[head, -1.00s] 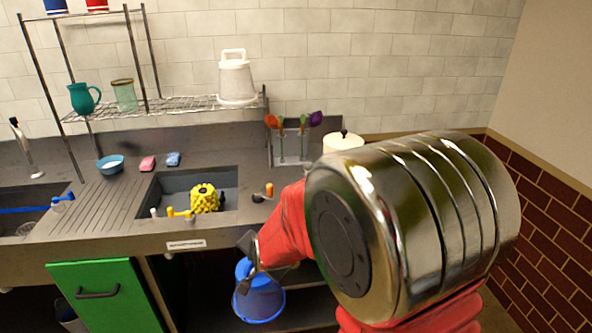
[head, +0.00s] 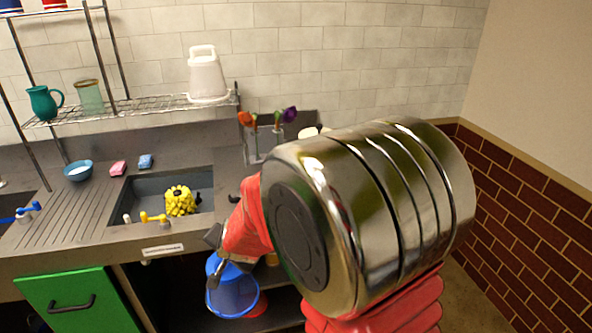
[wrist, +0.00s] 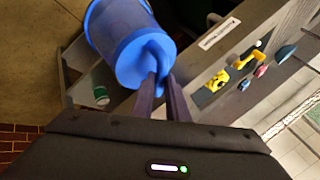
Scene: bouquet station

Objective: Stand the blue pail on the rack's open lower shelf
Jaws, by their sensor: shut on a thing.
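The blue pail (head: 232,291) hangs from my gripper (head: 213,259) in the head view, in front of the dark space under the counter. In the wrist view my gripper (wrist: 163,92) is shut on the pail's rim or handle area, and the blue pail (wrist: 128,45) extends beyond the fingertips. The wire rack's lower shelf (head: 150,105) stands on the counter at the back, holding a teal pitcher (head: 44,102), a glass jar (head: 89,97) and a white pail (head: 207,75). Clear shelf shows between the jar and the white pail.
A sink with a yellow scrubber (head: 180,201) and a yellow tap (head: 152,218) lies below the rack. A blue bowl (head: 78,171) and sponges (head: 145,161) sit behind it. A utensil holder (head: 262,143) stands right of the rack. A green door (head: 80,303) hangs below the counter.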

